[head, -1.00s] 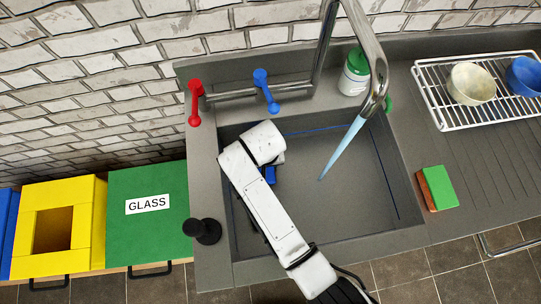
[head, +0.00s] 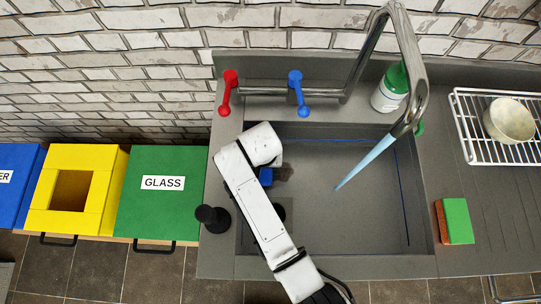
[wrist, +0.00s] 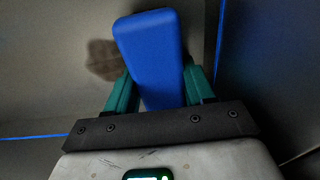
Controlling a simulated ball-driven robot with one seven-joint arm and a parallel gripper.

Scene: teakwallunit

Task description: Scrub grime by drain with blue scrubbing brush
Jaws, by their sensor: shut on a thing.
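My gripper (wrist: 155,100) has its green fingers shut on the blue scrubbing brush (wrist: 150,45), down inside the grey sink basin. In the head view my white arm covers most of the gripper, and a small part of the blue brush (head: 265,177) shows beside it. A dark brown grime patch (head: 283,173) lies on the basin floor just right of the brush. It also shows in the wrist view (wrist: 101,58), beside and partly behind the brush. The dark drain (head: 280,211) is partly hidden by my arm. I cannot tell whether the bristles touch the floor.
Water (head: 364,163) runs from the tall faucet (head: 405,60) into the basin's right half. Red (head: 230,92) and blue (head: 296,93) tap handles stand behind. A green-capped bottle (head: 391,90), a sponge (head: 457,221) and a dish rack (head: 478,150) flank the sink on the right.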

